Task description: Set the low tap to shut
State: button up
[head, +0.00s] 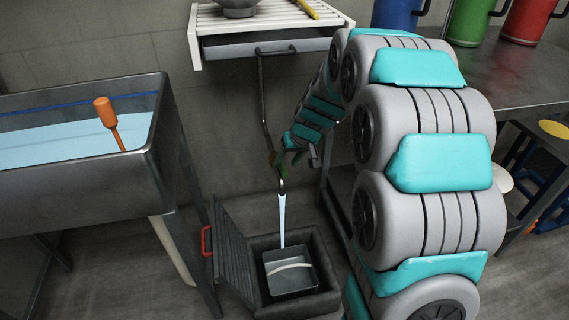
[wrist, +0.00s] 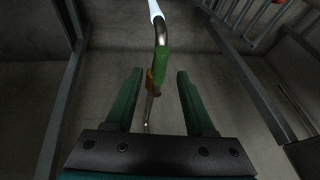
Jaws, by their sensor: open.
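The low tap (head: 281,182) is at the bottom of a thin pipe on the wall, and a stream of water (head: 282,220) runs from its spout. In the wrist view its green handle (wrist: 161,67) lies roughly in line with the curved metal spout (wrist: 161,32), in front of a brass-coloured body (wrist: 149,80). My gripper (wrist: 159,72) is open, with one dark green finger on each side of the tap and gaps showing. In the head view my gripper (head: 284,157) is right by the tap and partly hides it.
The water falls into a grey metal pan (head: 290,282) inside a dark floor basin (head: 323,250). Its slatted lid (head: 232,240) stands open at left. A water-filled tank (head: 80,170) stands left, a dark workbench (head: 515,75) right, and a white slatted shelf (head: 335,20) above.

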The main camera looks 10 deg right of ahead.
aim_at(282, 168)
jog(key=shift+x, duration=1.3)
jog(key=shift+c, duration=0.3)
grip_shut()
